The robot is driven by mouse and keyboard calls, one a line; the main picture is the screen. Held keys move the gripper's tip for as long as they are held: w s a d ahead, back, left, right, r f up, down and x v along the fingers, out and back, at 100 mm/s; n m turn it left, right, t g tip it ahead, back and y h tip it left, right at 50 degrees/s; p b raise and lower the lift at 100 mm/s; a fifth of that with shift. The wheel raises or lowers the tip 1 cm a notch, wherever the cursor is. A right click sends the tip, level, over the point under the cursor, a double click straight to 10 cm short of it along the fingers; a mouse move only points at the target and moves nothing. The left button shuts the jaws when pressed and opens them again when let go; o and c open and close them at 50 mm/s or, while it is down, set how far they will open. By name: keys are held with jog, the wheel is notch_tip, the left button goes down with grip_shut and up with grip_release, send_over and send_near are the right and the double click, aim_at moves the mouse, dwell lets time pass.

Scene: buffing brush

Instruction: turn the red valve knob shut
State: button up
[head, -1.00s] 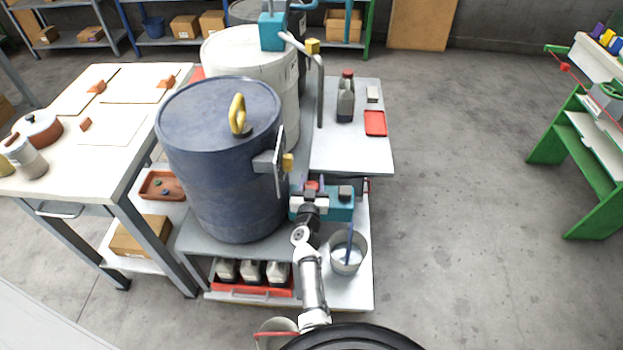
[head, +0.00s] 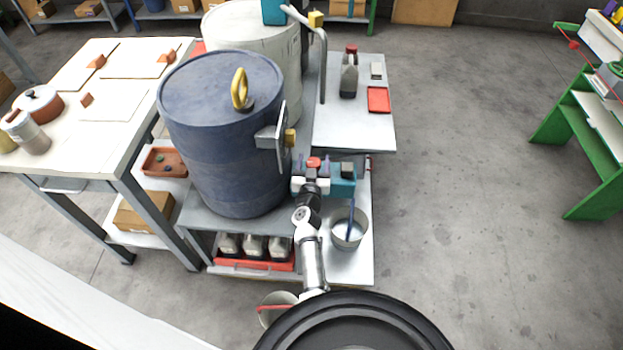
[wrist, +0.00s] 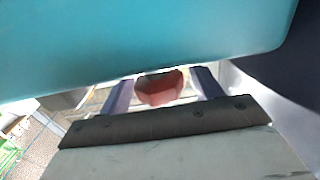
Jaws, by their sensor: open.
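My gripper (head: 312,174) is right at the knob, at the end of my arm. In the wrist view the red knob (wrist: 158,90) shows between the two spread fingers of my gripper (wrist: 163,84), with a gap on each side. The teal body (wrist: 140,40) fills the top of that view and hides the knob's upper part. A blue stream or rod (head: 351,222) runs down from the teal body into a metal bucket (head: 361,236).
The blue drum (head: 215,140) with a yellow handle stands close left of my gripper. A shelf with a bottle (head: 349,80) and a red tray (head: 378,99) lies behind. A worktable (head: 125,125) is at the left.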

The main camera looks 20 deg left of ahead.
jog(key=v, duration=1.2)
jog(key=shift+s, duration=0.25)
jog(key=shift+d, duration=0.1)
